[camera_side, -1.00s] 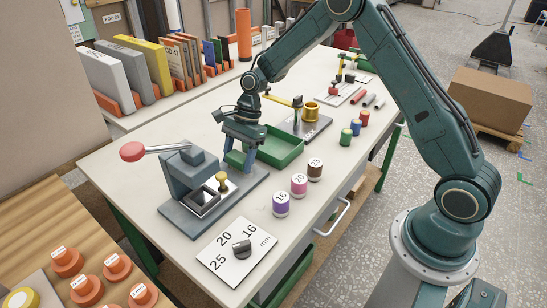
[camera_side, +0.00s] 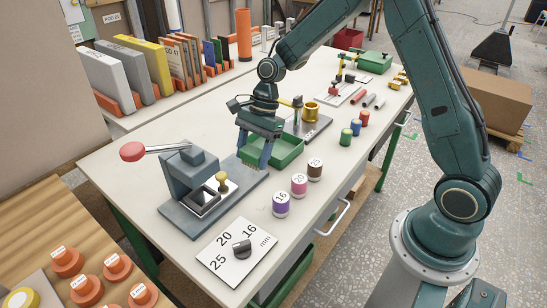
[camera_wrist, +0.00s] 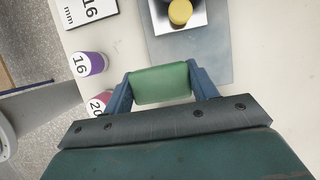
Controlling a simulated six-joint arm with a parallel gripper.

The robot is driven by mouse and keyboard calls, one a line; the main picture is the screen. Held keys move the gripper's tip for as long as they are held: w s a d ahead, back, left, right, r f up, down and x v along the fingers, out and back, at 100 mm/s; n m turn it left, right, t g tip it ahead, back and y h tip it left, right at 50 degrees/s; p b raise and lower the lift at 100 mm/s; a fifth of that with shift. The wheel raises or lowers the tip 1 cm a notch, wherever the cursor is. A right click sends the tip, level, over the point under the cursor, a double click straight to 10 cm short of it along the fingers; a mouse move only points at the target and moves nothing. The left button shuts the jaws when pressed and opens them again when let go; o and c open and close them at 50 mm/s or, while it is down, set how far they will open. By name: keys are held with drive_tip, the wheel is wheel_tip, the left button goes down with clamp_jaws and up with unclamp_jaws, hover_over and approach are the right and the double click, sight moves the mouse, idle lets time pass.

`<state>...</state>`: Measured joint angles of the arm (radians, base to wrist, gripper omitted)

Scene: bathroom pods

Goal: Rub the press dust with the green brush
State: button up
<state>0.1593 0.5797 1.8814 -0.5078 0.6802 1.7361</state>
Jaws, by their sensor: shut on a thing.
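My gripper (camera_side: 254,155) is shut on the green brush, above the right end of the press's base in the side view. In the wrist view the green brush body (camera_wrist: 161,84) lies crosswise between the two blue fingers. I cannot make out any dust.
A green tray (camera_side: 288,152) lies just behind my gripper. Labelled spools, purple (camera_side: 281,205), pink (camera_side: 299,185) and brown (camera_side: 315,168), stand at the right. A white card with a dark knob (camera_side: 238,250) lies at the front. The table left of the press is clear.

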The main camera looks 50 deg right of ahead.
drive_tip(key=shift+r, duration=1.9)
